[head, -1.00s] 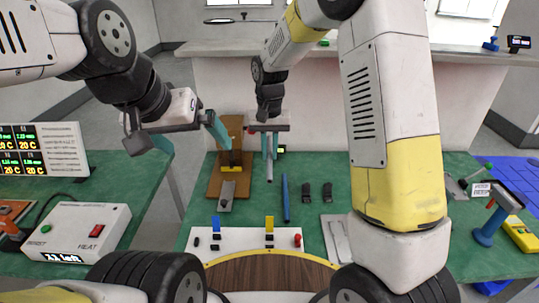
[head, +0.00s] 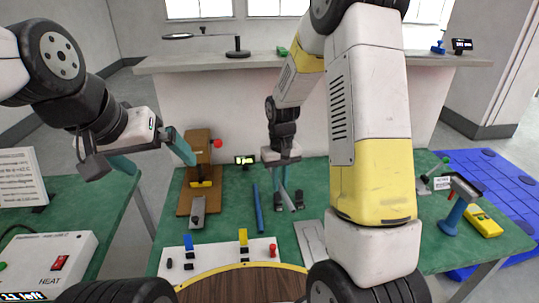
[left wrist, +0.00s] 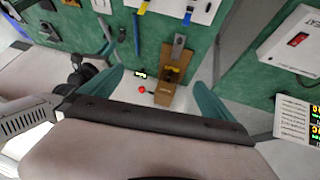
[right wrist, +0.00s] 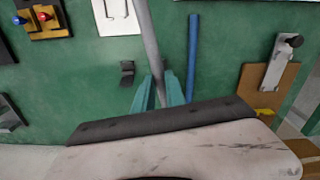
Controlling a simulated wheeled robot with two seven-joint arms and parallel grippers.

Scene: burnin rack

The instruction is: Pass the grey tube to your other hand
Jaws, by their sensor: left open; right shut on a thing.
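My right gripper (head: 281,178) is shut on the grey tube (head: 289,201), above the green bench. In the right wrist view the grey tube (right wrist: 148,42) runs up and away from between the teal fingers (right wrist: 158,92), slightly tilted. My left gripper (head: 150,163) is open and empty, at the left in the head view, well apart from the tube. In the left wrist view its teal fingers (left wrist: 155,90) are spread wide with nothing between them.
A blue tube (head: 257,208) lies on the bench left of my right gripper. A white panel (head: 215,257) with blue and yellow levers is in front. A heater box (head: 50,262) stands at left.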

